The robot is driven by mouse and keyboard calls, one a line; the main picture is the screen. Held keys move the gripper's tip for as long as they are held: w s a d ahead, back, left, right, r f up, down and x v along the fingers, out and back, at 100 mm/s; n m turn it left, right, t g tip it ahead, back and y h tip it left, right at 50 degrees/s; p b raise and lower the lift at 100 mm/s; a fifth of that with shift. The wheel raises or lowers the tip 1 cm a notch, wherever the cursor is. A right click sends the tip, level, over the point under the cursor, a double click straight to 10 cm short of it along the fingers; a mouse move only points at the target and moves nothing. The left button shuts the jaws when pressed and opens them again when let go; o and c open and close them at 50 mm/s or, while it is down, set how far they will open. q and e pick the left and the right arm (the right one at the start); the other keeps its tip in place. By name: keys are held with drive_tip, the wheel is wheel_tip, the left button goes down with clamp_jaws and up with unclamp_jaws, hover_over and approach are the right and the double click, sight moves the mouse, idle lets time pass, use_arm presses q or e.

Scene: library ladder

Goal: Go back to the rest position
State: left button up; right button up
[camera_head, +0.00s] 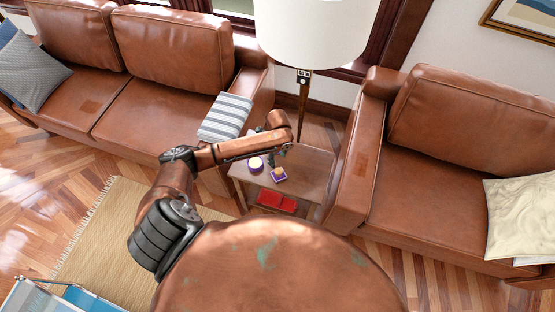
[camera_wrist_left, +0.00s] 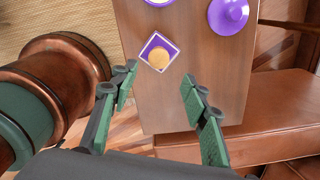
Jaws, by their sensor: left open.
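My left arm reaches in from the left in the head view, and my left gripper (camera_head: 284,152) is over the small wooden side table (camera_head: 312,176). In the left wrist view the left gripper (camera_wrist_left: 157,92) is open, its two green-padded fingers apart with nothing between them. Beyond the fingertips a purple and white square item with a yellow round middle (camera_wrist_left: 158,52) lies on the table top. A round purple lidded item (camera_wrist_left: 229,14) stands near it. My right gripper is not in view.
A brown leather sofa (camera_head: 150,118) stands at the left and a leather armchair (camera_head: 430,190) at the right of the table. A floor lamp (camera_head: 318,35) rises behind it. A red item (camera_head: 277,201) is on the lower shelf. A striped cloth (camera_head: 226,117) drapes the sofa arm.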

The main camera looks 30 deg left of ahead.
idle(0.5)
use_arm(q)
drive_tip(key=s+d+f+n+t+h, duration=0.2)
drive_tip(key=s+d+n, duration=0.6)
drive_tip(key=s, duration=0.4)
drive_tip(key=s+a+r+n+t+y, duration=0.1)
drive_tip(key=s+a+r+n+y, duration=0.15)
drive_tip(key=s+a+n, duration=0.45)
drive_tip(key=s+a+r+n+y, duration=0.1)
drive_tip(key=s+a+r+n, duration=0.35)
drive_tip(key=s, duration=0.45)
wheel_tip(320, 180, down, 32)
drive_tip(key=s+d+g+h, duration=0.1)
drive_tip(key=s+d, duration=0.1)
drive_tip(key=s, duration=0.1)
drive_tip(key=s+f+m+g, duration=0.1)
drive_tip(key=s+f, duration=1.4)
drive_tip(key=s, duration=0.3)
drive_tip(key=shift+f, duration=0.15)
